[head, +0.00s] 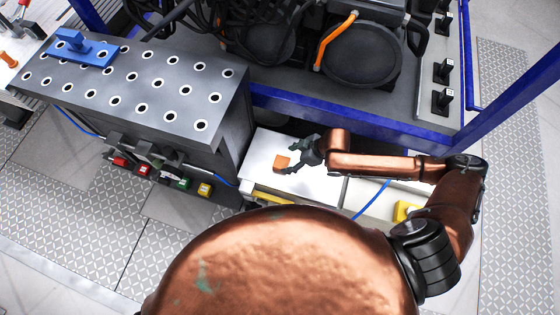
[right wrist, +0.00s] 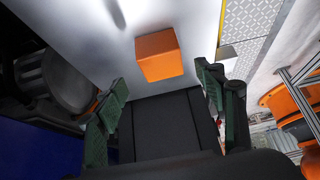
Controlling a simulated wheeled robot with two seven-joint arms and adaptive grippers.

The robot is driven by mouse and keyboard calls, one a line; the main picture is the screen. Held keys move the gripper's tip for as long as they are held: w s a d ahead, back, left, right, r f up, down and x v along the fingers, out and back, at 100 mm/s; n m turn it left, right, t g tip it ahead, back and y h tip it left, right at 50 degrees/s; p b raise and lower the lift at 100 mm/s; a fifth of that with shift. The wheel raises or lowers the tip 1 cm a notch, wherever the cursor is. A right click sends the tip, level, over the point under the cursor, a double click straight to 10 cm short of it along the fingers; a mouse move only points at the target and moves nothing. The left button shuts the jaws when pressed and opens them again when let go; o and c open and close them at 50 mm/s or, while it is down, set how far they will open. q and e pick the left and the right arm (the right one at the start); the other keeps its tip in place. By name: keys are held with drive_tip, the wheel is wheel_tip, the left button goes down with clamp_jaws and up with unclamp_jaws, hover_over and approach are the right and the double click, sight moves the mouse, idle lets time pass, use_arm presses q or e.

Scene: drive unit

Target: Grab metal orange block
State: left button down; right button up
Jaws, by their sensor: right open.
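The orange block (head: 282,162) is a small cube on a white surface (head: 262,150) in the head view. In the right wrist view the block (right wrist: 159,54) lies just ahead of the fingers, near the middle. My right gripper (head: 288,159) reaches in from the right and its fingers are beside the block. In the right wrist view the green fingers of the right gripper (right wrist: 158,88) stand wide apart with nothing between them. The block appears just beyond the fingertips; I cannot tell whether they touch it. My left gripper is not in view.
A grey perforated metal bench (head: 140,80) with a blue piece (head: 80,48) stands left of the white surface. A blue frame beam (head: 350,120) runs behind it. Coloured buttons (head: 183,183) line the bench front. A yellow item (head: 404,211) sits to the right.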

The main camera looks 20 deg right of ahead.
sight(282, 162)
drive_tip(key=shift+b+x, duration=0.3)
drive_tip(key=shift+x, duration=0.75)
drive_tip(key=b+x, duration=0.1)
drive_tip(key=x, duration=0.3)
drive_tip(key=shift+a+f, duration=0.1)
drive_tip(key=shift+f, duration=0.1)
drive_tip(key=shift+s, duration=0.1)
drive_tip(key=shift+c, duration=0.4)
drive_tip(key=shift+r, duration=0.1)
drive_tip(key=c, duration=1.6)
